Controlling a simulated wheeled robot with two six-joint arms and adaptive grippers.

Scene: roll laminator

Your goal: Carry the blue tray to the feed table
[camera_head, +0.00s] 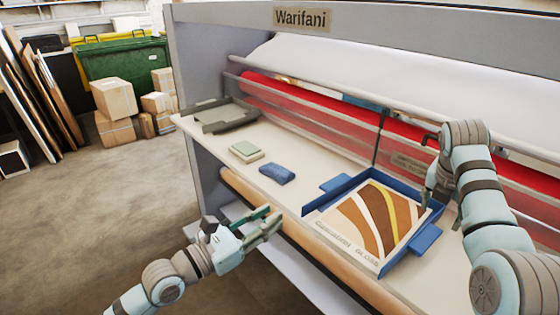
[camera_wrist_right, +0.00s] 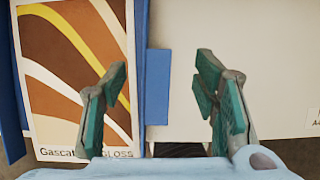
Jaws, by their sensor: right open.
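The blue tray (camera_head: 346,190) lies flat on the pale ledge (camera_head: 300,211) in front of the laminator. It holds a print with brown, orange, yellow and white bands and lettering along its lower edge. The tray has a blue tab on its left side and another on its right. My right gripper (camera_head: 431,192) is just above the tray's right side. In the right wrist view its open fingers (camera_wrist_right: 161,72) stand either side of the tray's tab (camera_wrist_right: 158,88), with no visible grip. My left gripper (camera_head: 268,222) is open and empty, in front of the ledge, left of the tray.
A dark blue block (camera_head: 277,173), a green-topped pad (camera_head: 246,151) and a grey tray (camera_head: 222,117) lie left on the ledge. A red roller (camera_head: 330,104) runs behind. A wooden-coloured roller (camera_head: 300,230) runs along the front. Boxes (camera_head: 115,98) and a green bin (camera_head: 122,60) stand far left.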

